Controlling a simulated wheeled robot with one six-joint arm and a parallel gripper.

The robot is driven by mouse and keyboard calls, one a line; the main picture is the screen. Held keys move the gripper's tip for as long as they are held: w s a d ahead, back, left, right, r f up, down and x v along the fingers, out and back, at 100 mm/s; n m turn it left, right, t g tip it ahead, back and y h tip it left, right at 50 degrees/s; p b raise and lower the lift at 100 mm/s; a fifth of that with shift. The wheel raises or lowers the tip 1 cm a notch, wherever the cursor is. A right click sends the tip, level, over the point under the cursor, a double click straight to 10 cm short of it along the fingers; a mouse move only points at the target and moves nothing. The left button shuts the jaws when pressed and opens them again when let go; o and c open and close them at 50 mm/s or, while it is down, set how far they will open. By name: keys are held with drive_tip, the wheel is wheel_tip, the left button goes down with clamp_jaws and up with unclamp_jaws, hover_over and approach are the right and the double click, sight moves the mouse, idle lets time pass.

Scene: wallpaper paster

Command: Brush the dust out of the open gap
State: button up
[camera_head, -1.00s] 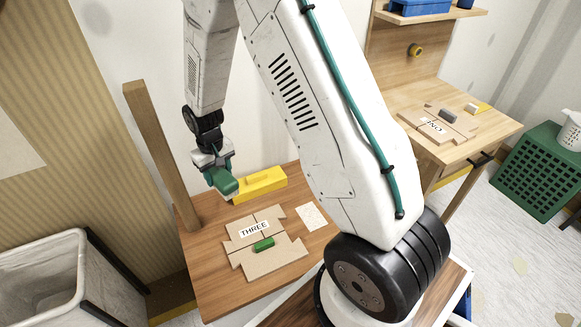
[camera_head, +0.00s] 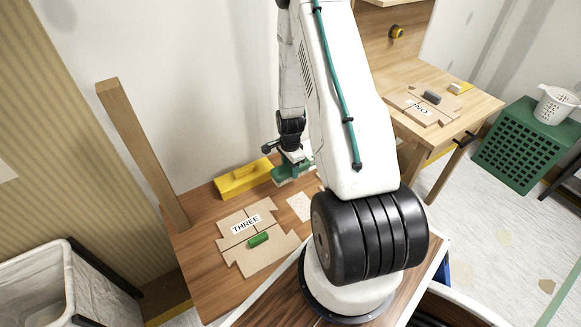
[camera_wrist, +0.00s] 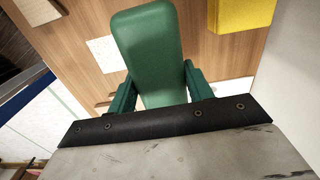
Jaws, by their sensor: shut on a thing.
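My gripper (camera_head: 290,165) is shut on a green brush (camera_head: 292,174), seen at the right back of the near wooden table. In the wrist view the green brush (camera_wrist: 150,52) lies between the two green fingers; its bristle side is hidden. A board labelled THREE (camera_head: 258,262) lies on the table to the left of my gripper, with thin dark gaps between its pieces. A small green block (camera_head: 258,239) sits on this board. I cannot make out dust in the gaps.
A yellow box-like tool (camera_head: 243,178) lies at the table's back, just left of the brush. A speckled light sheet (camera_head: 299,207) lies right of the board. A wooden post (camera_head: 143,150) stands at the left edge. Another board labelled ONE (camera_head: 418,108) is on the far table.

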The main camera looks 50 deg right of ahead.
drive_tip(key=shift+s+d, duration=0.1)
idle(0.3)
drive_tip(key=shift+a+f, duration=0.2)
drive_tip(key=shift+f, duration=3.05)
